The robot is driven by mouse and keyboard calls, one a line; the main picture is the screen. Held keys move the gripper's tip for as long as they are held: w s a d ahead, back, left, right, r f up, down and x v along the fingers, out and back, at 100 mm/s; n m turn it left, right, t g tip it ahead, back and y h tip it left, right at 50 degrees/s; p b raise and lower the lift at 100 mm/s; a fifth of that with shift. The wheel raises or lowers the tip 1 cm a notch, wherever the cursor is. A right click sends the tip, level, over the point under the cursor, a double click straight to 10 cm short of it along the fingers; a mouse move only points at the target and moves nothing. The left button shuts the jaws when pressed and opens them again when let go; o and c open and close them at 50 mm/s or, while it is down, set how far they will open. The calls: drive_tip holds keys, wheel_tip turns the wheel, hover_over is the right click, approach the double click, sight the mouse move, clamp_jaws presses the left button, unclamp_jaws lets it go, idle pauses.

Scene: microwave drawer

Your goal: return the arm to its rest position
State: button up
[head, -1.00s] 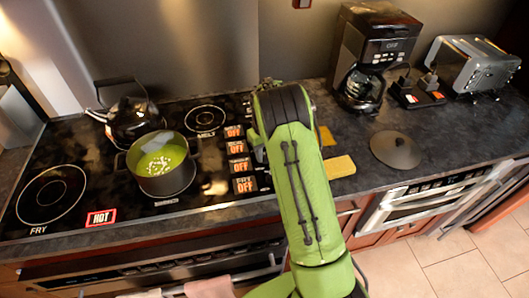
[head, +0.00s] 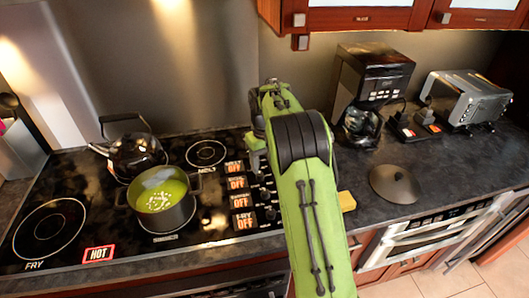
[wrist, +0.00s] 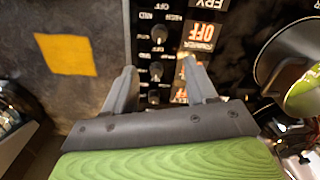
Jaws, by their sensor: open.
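My green arm (head: 312,215) rises from the bottom of the head view, over the counter's front edge beside the stove. In the head view the arm's own links hide most of my gripper. The wrist view shows my gripper (wrist: 160,82) with its two grey fingers apart and nothing between them. It hangs over the stove's knobs and the orange OFF labels.
A pot (head: 163,200) of green liquid and a kettle (head: 131,147) stand on the stove. A yellow sponge (wrist: 66,54), a dark lid (head: 395,185), a coffee maker (head: 372,90) and a toaster (head: 466,100) are on the counter. Cabinets (head: 395,16) hang above.

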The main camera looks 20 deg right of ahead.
wheel_tip(320, 180, up, 4)
drive_tip(key=shift+f, duration=0.25)
drive_tip(key=s+a+r+t, duration=0.1)
drive_tip(key=s+a+r, duration=0.2)
drive_tip(key=s+r, duration=0.35)
drive_tip(key=s+a+r+t, duration=0.2)
drive_tip(key=s+a+r, duration=0.2)
drive_tip(key=s+r, duration=0.3)
drive_tip(key=s+a+f+t, duration=0.1)
drive_tip(key=s+f, duration=0.1)
drive_tip(key=s, duration=0.7)
drive_tip(key=s+a+f+m+t, duration=0.1)
drive_tip(key=s+f, duration=0.1)
drive_tip(key=s, duration=0.6)
drive_tip(key=shift+s+a+f+t, duration=0.15)
drive_tip(key=shift+s+a+t, duration=0.15)
drive_tip(key=shift+s+a, duration=0.1)
